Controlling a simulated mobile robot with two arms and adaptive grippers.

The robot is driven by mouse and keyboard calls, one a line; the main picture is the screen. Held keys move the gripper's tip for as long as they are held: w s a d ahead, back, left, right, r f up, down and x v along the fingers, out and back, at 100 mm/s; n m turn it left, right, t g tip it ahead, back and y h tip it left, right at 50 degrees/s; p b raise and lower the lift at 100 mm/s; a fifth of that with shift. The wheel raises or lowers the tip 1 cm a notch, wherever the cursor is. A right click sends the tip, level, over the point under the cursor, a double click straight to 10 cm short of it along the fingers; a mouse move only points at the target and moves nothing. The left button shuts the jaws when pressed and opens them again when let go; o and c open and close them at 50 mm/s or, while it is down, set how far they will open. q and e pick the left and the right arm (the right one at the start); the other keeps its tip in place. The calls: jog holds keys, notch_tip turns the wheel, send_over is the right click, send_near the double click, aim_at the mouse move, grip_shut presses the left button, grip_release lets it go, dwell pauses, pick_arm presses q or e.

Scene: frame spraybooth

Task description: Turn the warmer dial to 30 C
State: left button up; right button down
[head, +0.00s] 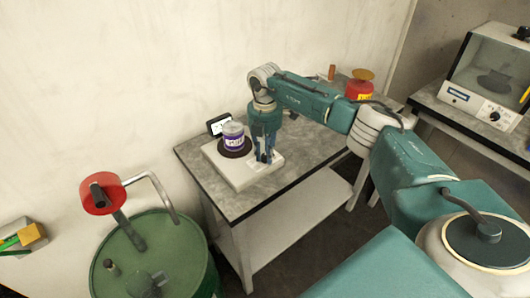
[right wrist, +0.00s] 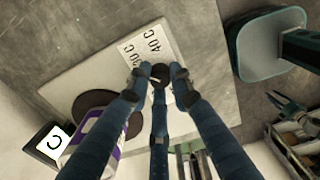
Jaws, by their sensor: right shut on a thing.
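The warmer (head: 233,174) is a pale flat slab on the grey bench. A purple-and-white can (head: 234,137) stands on its dark round plate (head: 235,152); the can also shows in the right wrist view (right wrist: 97,143). My right gripper (head: 264,158) points down at the slab's right part. In the right wrist view its fingers (right wrist: 160,80) are shut on the small black dial (right wrist: 161,71). A white label (right wrist: 148,47) beside the dial reads 30 C and 40 C. The dial's pointer is too small and covered to read. My left gripper is out of view.
A small black-framed display (head: 218,124) stands behind the can. A red can (head: 359,88) is at the bench's back right. A green drum (head: 150,260) stands at front left. A clear-lidded machine (head: 490,80) is on another table at right.

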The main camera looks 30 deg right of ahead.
aim_at(265, 155)
jog(key=shift+w, duration=0.1)
dwell(0.3)
jog(key=c, duration=1.5)
grip_release()
jog(key=shift+c, duration=0.2)
jog(key=shift+r, duration=0.1)
notch_tip(265, 155, up, 12)
